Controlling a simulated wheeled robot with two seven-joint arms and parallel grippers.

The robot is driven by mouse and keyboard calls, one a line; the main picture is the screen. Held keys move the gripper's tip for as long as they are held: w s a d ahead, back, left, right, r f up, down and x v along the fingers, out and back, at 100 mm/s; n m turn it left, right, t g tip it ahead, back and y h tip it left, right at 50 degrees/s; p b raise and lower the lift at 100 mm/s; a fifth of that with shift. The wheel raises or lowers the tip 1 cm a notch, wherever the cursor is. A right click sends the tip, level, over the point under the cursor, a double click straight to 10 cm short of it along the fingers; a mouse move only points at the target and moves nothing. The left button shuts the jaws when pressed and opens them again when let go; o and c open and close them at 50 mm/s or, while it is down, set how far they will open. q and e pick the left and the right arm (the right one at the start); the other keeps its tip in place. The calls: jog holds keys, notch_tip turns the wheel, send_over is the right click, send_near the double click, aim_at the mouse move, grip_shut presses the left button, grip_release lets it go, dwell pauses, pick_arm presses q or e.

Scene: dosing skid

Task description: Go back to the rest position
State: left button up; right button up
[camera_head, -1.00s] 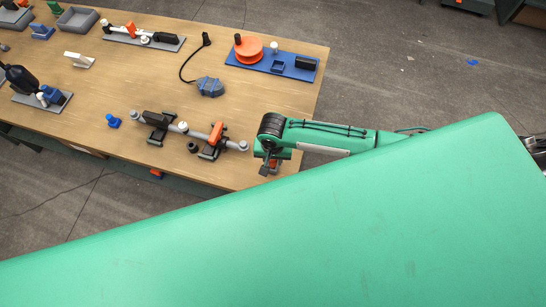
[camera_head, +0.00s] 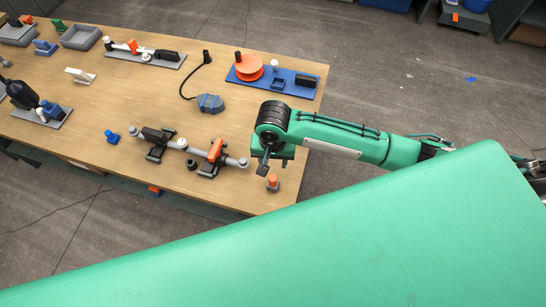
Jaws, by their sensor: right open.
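My right gripper (camera_head: 264,164) hangs at the end of the green right arm, near the table's right edge. It is open and I see nothing between its fingers. A small grey piece with an orange top (camera_head: 273,183) stands on the table just below and to the right of the gripper, apart from it. The grey pipe assembly with an orange handle (camera_head: 215,151) lies on dark supports just left of the gripper. My left gripper is not in view.
The wooden table (camera_head: 150,95) holds a blue plate with an orange reel (camera_head: 250,68), a blue-grey device with a black cable (camera_head: 210,103), a small blue part (camera_head: 111,136) and grey bins (camera_head: 82,37). Open floor lies right of the table. My green body covers the bottom.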

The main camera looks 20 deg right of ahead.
notch_tip(320, 180, up, 2)
jog(key=shift+r, duration=0.15)
dwell(0.6)
